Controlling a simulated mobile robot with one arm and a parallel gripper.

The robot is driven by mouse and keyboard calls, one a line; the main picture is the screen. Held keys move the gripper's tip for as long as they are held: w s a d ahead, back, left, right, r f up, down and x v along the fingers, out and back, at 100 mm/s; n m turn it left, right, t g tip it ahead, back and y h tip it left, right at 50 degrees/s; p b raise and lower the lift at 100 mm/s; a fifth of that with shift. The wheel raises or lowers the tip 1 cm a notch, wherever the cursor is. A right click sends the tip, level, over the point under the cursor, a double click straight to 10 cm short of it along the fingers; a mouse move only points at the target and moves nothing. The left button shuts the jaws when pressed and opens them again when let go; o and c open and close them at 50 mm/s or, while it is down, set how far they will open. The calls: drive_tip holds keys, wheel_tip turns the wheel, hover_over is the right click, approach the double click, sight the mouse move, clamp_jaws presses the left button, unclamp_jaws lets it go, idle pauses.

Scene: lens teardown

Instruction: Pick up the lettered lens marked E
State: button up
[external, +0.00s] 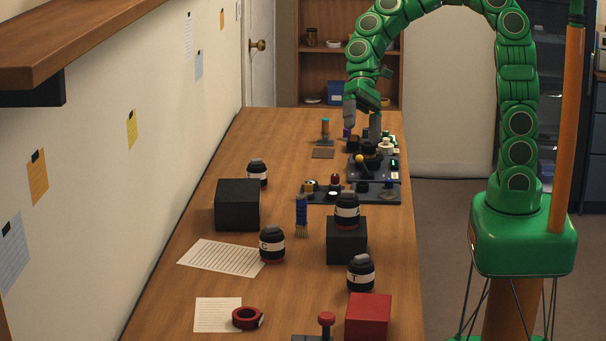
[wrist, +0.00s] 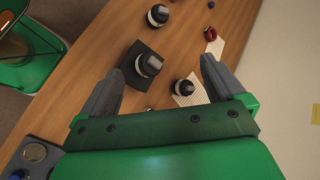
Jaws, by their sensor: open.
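Several black lenses with white label bands stand about the bench. One lens (external: 346,210) sits on a small black box (external: 346,242); its letter is too small to read surely. Another lens (external: 272,244) shows what looks like G or C. The front lens (external: 361,273) shows T. A farther lens (external: 257,173) stands behind a larger black box, its letter unreadable. I cannot tell which is E. My gripper (external: 362,122) is open over the far end of the bench, apart from these lenses. In the wrist view, the boxed lens (wrist: 149,64) shows beyond the open fingers (wrist: 162,72).
The large black box (external: 237,205) stands on the left. Dark panels (external: 375,192) with knobs lie below and in front of my gripper. A blue brush (external: 301,216) stands mid-bench. A red box (external: 368,317) and red ring (external: 247,318) are at the front. A wall borders the left.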

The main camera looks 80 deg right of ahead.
drive_tip(key=w+d+f+m+t+y, duration=0.1)
drive_tip(key=w+d+m, duration=0.15)
drive_tip(key=w, duration=0.35)
drive_tip(key=w+d+f+m+t+y, duration=0.1)
drive_tip(key=w+d+m+t+y, duration=0.15)
drive_tip(key=w, duration=0.35)
drive_tip(key=m+t+h, duration=0.4)
drive_tip(key=m+t, duration=0.4)
drive_tip(key=m, duration=0.8)
approach(252, 176)
drive_tip(key=shift+w+f, duration=0.55)
drive_tip(key=shift+w, duration=0.35)
drive_tip(key=shift+g+h+x, duration=0.25)
drive_tip(key=shift+x, duration=0.65)
drive_tip(key=shift+d+x, duration=0.15)
drive_tip(key=shift+x, duration=1.3)
drive_tip(key=shift+d+x, duration=0.15)
drive_tip(key=shift+x, duration=1.3)
drive_tip(key=shift+w, duration=0.2)
drive_tip(key=shift+c, duration=0.3)
drive_tip(key=c, duration=1.5)
